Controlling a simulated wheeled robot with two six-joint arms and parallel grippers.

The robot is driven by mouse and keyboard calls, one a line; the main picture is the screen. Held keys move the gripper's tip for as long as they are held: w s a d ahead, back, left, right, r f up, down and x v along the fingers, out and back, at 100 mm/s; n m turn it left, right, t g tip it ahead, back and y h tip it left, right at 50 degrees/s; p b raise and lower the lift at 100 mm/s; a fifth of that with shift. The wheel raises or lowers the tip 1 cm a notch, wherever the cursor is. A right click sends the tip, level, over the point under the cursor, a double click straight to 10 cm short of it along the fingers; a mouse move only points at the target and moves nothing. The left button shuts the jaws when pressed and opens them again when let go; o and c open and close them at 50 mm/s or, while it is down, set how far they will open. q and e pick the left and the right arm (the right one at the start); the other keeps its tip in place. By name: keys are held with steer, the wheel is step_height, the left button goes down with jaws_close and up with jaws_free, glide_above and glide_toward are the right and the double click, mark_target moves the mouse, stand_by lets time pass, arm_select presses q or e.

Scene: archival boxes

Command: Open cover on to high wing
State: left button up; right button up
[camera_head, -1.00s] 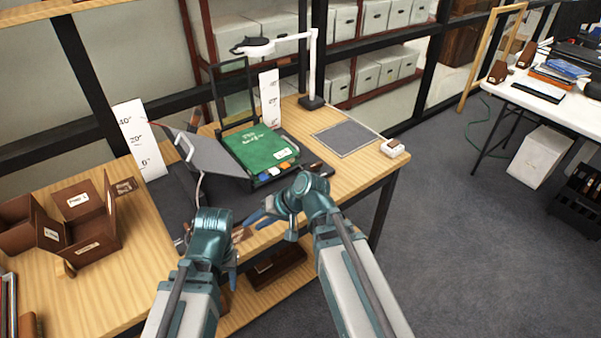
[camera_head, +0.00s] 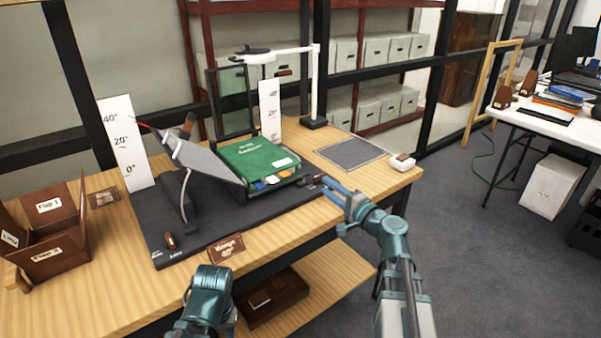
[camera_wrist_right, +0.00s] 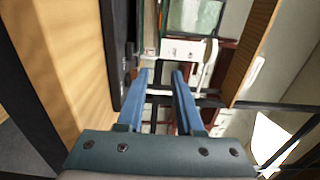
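A closed green book (camera_head: 257,152) lies on the black cradle (camera_head: 220,229), with coloured tabs at its front edge. A grey wing panel (camera_head: 203,158) slopes up to the left of the book. An angle scale (camera_head: 125,146) marked 40, 20 and 0 stands behind that wing. A second white scale (camera_head: 268,112) stands behind the book. My right gripper (camera_head: 327,190) is in front of the cradle's right end, apart from the book; its two blue fingers (camera_wrist_right: 159,78) are spread with nothing between them. My left wrist (camera_head: 208,290) is at the front table edge; its fingers are hidden.
A dark glazed frame (camera_head: 232,103) stands upright behind the book. A white lamp (camera_head: 314,95) stands at the back. A grey mat (camera_head: 351,153) and a white device (camera_head: 402,162) lie to the right. A brown flap box (camera_head: 47,235) is at the left.

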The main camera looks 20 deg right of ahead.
steer(key=x, duration=1.3)
steer(key=shift+w+a+f, duration=0.1)
steer(key=shift+w, duration=0.15)
jaws_close()
stand_by(0.9)
